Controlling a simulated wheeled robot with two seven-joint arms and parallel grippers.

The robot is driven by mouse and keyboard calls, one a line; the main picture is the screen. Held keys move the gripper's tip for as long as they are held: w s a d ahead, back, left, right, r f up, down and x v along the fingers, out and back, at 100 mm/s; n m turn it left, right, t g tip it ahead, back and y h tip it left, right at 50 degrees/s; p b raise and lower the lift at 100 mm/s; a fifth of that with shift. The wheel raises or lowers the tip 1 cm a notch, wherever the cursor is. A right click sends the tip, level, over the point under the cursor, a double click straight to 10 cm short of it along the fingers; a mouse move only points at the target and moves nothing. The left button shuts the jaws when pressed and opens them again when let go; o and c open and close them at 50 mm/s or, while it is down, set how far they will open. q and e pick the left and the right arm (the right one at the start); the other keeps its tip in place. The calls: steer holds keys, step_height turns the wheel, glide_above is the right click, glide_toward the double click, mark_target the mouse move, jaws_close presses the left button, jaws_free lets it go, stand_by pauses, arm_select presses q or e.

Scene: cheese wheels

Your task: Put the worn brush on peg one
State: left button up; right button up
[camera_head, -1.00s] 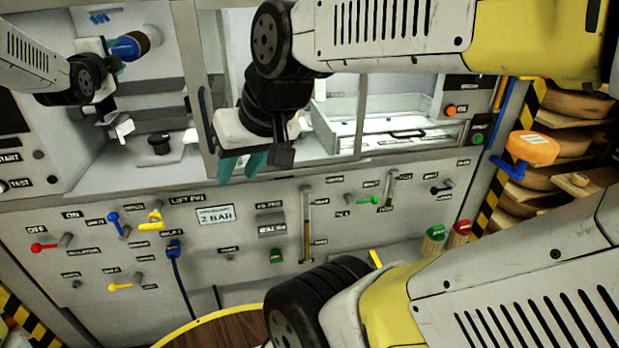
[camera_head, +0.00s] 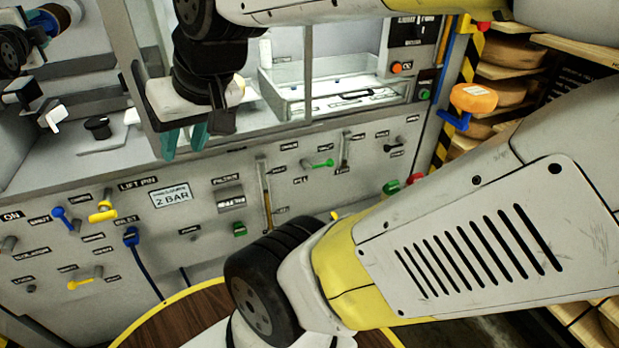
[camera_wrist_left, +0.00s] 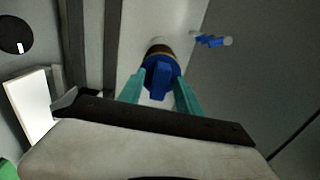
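My left gripper (camera_head: 42,24) is at the top left edge of the head view, partly cut off. Its teal fingers (camera_wrist_left: 160,95) close on both sides of a blue piece with a brown band (camera_wrist_left: 160,75), which looks like a round brush. The brush also shows in the head view (camera_head: 62,16). A small blue fitting with a grey end (camera_wrist_left: 212,40), possibly a peg, sticks out of the wall beyond it; no peg number is readable. My right gripper (camera_head: 186,140) points down in front of the machine, its teal fingers apart and empty.
An orange round thing with a blue handle (camera_head: 473,98) is by the striped post. Cheese wheels (camera_head: 510,55) fill shelves at the right. The control panel (camera_head: 200,225) has several levers. A round wooden top with a yellow rim (camera_head: 160,315) is below.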

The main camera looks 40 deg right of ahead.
arm_select(q)
jaws_close()
steer(key=shift+s, duration=0.1)
steer(key=v, duration=0.7)
steer(key=shift+s+a, duration=0.15)
steer(key=shift+s, duration=0.15)
stand_by(1.7)
steer(key=shift+s+r, duration=0.1)
steer(key=shift+s, duration=0.05)
steer(key=shift+v, duration=1.4)
steer(key=shift+a, duration=0.1)
